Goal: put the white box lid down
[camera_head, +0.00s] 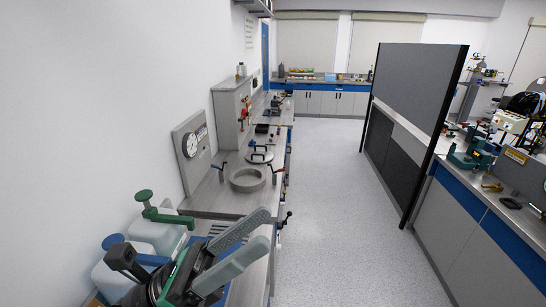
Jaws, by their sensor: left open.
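My left gripper (267,228) is in the foreground at the bottom of the head view, over the near end of the left bench (205,199). Its two long grey fingers are apart, with nothing visible between them. A round metal lid (259,157) with a black handle lies on the bench beyond it, just behind an open metal ring (247,180). The gripper is clear of both. I cannot make out a white box lid. My right gripper is not in view.
White jugs (158,232) with green and blue tops stand at the bottom left beside my gripper. A dial panel (191,145) leans near the wall. A grey cabinet (229,112) stands farther back. The floor aisle (335,215) is clear.

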